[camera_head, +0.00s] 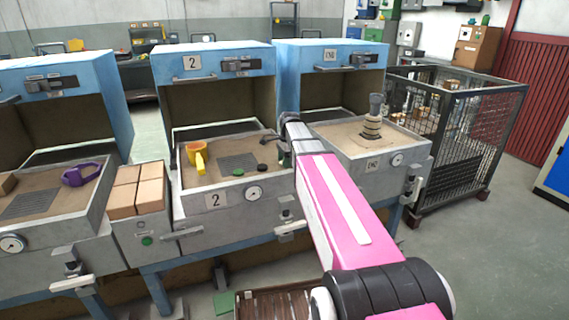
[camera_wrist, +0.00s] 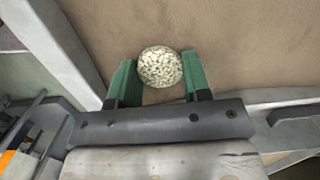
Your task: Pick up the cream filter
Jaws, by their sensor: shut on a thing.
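The cream filter (camera_wrist: 160,66) is a round, speckled, porous cream piece in the wrist view. My gripper (camera_wrist: 161,72) is shut on it, with one green finger at each side. Brown tray floor shows beyond the filter; I cannot tell whether the filter touches it. In the head view my gripper (camera_head: 272,141) is at the right side of the tray (camera_head: 213,199) marked 2, and the filter cannot be made out there.
In tray 2 are a yellow scoop-like piece (camera_head: 197,158), a green disc (camera_head: 238,172) and a dark disc (camera_head: 262,168). A stacked piece (camera_head: 372,122) stands in the right tray. A purple piece (camera_head: 82,174) lies in the left tray. Blue hoods (camera_head: 217,62) rise behind.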

